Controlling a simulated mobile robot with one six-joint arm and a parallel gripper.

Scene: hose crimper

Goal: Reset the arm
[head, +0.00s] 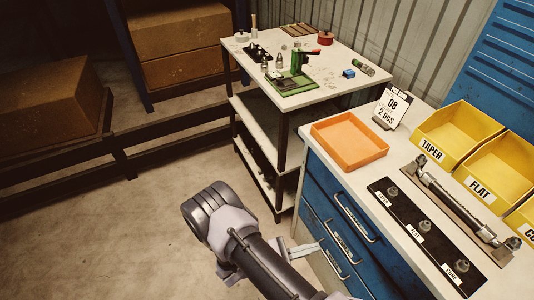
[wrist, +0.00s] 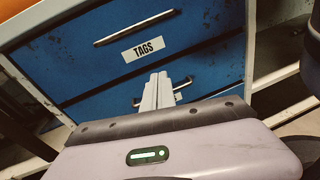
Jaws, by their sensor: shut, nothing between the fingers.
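My arm reaches up from the bottom of the head view, over the floor in front of the blue drawer cabinet (head: 335,225). My gripper (head: 316,246) shows partly behind the arm, close to the drawer fronts. In the wrist view my gripper (wrist: 160,77) is shut with its fingers together and nothing between them. The fingertips overlap the lower drawer handle (wrist: 176,88) in that picture. I cannot tell whether they touch it. A drawer labelled TAGS (wrist: 145,49) is just above them.
An orange tray (head: 350,168), a sign (head: 391,106), yellow bins (head: 458,132) and a black fitting board (head: 405,205) are on the cabinet top. A worktable (head: 335,82) with a green tool (head: 292,82) stands behind. Open floor (head: 110,240) lies left.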

